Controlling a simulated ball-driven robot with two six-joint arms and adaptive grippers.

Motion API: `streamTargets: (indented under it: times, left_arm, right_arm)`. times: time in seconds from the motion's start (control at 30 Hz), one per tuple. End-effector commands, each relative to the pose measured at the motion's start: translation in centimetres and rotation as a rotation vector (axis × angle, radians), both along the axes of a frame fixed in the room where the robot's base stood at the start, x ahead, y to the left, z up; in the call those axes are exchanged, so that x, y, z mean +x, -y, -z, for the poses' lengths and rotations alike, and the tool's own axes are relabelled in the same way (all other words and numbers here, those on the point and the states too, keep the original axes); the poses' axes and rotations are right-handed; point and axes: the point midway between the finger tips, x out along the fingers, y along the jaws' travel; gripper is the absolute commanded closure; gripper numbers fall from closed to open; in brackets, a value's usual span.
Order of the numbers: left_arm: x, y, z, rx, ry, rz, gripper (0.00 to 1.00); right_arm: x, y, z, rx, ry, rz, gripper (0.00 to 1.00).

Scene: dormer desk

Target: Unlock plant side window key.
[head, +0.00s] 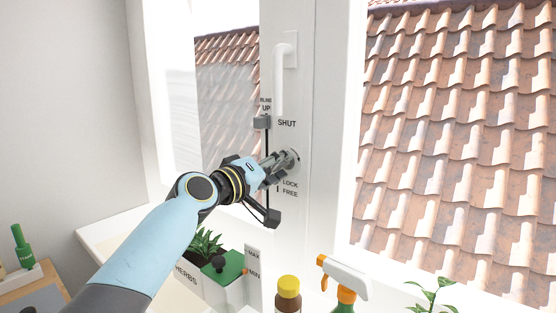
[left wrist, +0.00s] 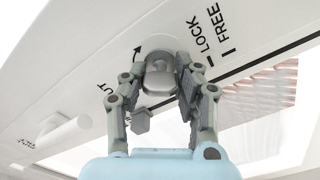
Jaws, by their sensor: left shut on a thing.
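The window key (head: 291,158) is a silvery knob-like piece on the white window frame, beside the printed words LOCK and FREE. In the left wrist view the key (left wrist: 160,72) sits between my fingers, with a curved arrow printed beside it. My left gripper (head: 276,166) is shut on the key, and its fingers (left wrist: 156,88) also show in the left wrist view. The fingers partly cover the key, so I cannot tell its exact turn. The white window handle (head: 284,80) stands upright above, near the word SHUT. My right gripper is not in view.
A grey blind slider (head: 262,122) on a dark rod is close to my left gripper. Below are a herb planter (head: 187,285), a green-lidded container (head: 226,266), a yellow-capped bottle (head: 288,290) and a spray bottle (head: 344,280). A plant (head: 433,295) is at the lower right.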

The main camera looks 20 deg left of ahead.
Motion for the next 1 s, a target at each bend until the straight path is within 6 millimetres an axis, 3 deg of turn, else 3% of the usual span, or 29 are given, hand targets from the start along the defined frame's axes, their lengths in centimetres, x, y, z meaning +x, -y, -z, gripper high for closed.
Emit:
streamTargets:
  times: [0.5,1.0]
  left_arm:
    - [0.0,0.0,-0.1,-0.414,-0.151,-0.001,1.00]
    - [0.0,0.0,0.1,-0.581,-0.213,-0.001,1.00]
  right_arm:
    - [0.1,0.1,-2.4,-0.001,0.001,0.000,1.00]
    - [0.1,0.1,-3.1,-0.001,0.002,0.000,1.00]
